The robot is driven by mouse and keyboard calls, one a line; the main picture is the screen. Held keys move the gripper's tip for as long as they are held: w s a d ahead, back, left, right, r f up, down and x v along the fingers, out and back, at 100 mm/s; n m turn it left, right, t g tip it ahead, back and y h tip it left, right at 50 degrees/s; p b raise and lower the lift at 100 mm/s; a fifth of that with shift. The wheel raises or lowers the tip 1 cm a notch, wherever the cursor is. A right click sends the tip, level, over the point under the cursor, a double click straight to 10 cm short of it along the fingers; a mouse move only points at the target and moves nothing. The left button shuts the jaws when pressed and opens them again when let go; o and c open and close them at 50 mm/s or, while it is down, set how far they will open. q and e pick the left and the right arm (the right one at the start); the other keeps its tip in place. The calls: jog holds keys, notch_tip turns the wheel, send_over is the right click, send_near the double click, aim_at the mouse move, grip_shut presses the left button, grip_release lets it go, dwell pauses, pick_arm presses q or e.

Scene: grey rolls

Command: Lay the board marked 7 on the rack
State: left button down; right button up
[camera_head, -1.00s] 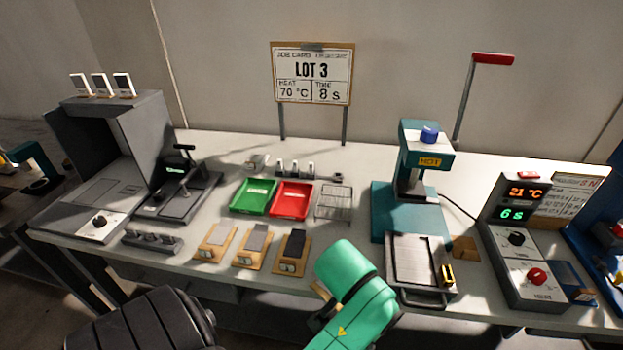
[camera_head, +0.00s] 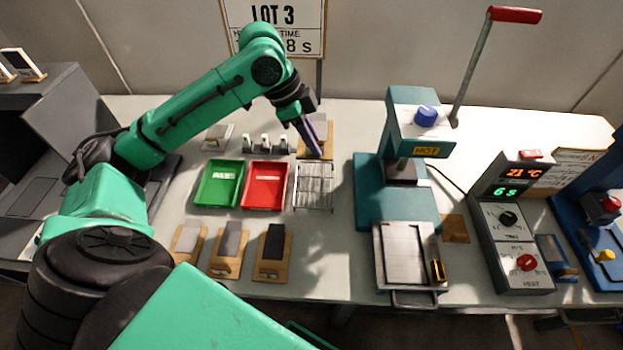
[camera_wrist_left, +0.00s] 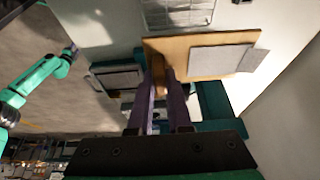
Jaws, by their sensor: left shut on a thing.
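My left gripper (camera_head: 308,143) is shut on a tan board (camera_head: 328,143) with a grey plate on its face. The board is tilted up at the far edge of the wire rack (camera_head: 314,187). In the left wrist view the fingers (camera_wrist_left: 160,90) hold the edge of the board (camera_wrist_left: 178,63), and the rack (camera_wrist_left: 160,14) shows just beyond it. I cannot read a number on this board or tell whether it touches the rack. The rack looks empty. A green arm, seemingly my right one, shows in the left wrist view; its gripper (camera_wrist_left: 70,49) is too small to judge.
A green tray (camera_head: 219,206) and a red tray (camera_head: 265,205) lie left of the rack. Three boards (camera_head: 273,273) with plates lie in front. A teal press (camera_head: 375,230) marked HOT stands to the right, its metal tray (camera_head: 408,275) in front. A control box (camera_head: 515,235) stands farther right.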

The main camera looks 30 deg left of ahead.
pick_arm(q)
notch_tip(320, 180, down, 17)
jog(key=shift+d+r+p, duration=0.1)
jog(key=shift+p, duration=0.25)
jog(key=c, duration=0.8)
grip_release()
jog(key=shift+c, duration=0.2)
pick_arm(e)
jog(key=shift+s+r, duration=0.25)
jog(key=shift+s, duration=0.4)
pick_arm(q)
jog(key=shift+r, duration=0.2)
jog(key=v, duration=1.1)
jog(key=shift+r, duration=0.35)
pick_arm(e)
jog(key=shift+d+f, duration=0.2)
jog(key=shift+d, duration=0.05)
pick_arm(q)
jog(key=shift+s, duration=0.1)
